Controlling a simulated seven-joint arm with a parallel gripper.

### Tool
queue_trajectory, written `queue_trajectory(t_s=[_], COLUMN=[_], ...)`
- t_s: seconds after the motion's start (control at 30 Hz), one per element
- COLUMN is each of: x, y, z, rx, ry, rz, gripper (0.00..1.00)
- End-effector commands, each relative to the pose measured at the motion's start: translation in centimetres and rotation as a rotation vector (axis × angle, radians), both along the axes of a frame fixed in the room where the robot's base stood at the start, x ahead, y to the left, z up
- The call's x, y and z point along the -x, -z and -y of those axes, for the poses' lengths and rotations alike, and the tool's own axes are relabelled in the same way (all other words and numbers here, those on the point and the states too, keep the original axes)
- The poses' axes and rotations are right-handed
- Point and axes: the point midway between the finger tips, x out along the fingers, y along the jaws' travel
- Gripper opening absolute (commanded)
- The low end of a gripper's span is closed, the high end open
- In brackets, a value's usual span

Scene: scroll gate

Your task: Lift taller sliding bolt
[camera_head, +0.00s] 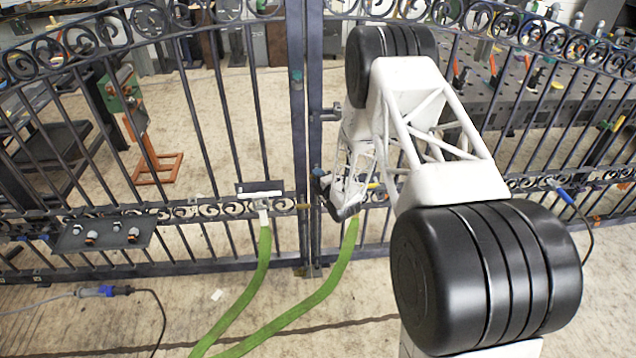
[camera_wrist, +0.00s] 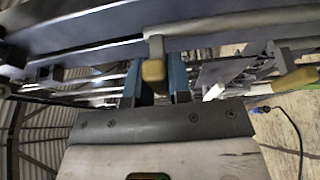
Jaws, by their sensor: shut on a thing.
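The dark metal gate's two centre uprights (camera_head: 314,120) stand side by side, with bolt fittings along them. My gripper (camera_head: 326,188) is at the right-hand upright, around the height of the scrollwork band; its fingertips are hard to make out in the head view. The knob appears to belong to the sliding bolt. The bolt's rod and lower end cannot be made out.
Two green straps (camera_head: 262,262) run from the gate to the floor. A metal plate with knobs (camera_head: 104,236) is on the left leaf. A blue-ended cable (camera_head: 98,291) lies on the floor at left. Workshop tables stand behind the bars.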

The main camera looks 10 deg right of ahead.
Motion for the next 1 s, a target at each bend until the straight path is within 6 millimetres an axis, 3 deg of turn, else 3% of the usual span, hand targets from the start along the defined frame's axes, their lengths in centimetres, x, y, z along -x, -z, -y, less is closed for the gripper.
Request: queue_trajectory(t_s=[0.43, 0.47, 0.6, 1.0], x=[-0.12, -0.13, -0.11, 0.19], y=[-1.04, -1.06, -0.99, -0.73], z=[-0.08, -0.09, -0.07, 0.08], rx=[-0.001, 0.000, -0.001, 0.000], ry=[-0.001, -0.001, -0.001, 0.000], rz=[0.005, 0.005, 0.004, 0.000], gripper=[0.00, 0.24, 0.45, 0.45])
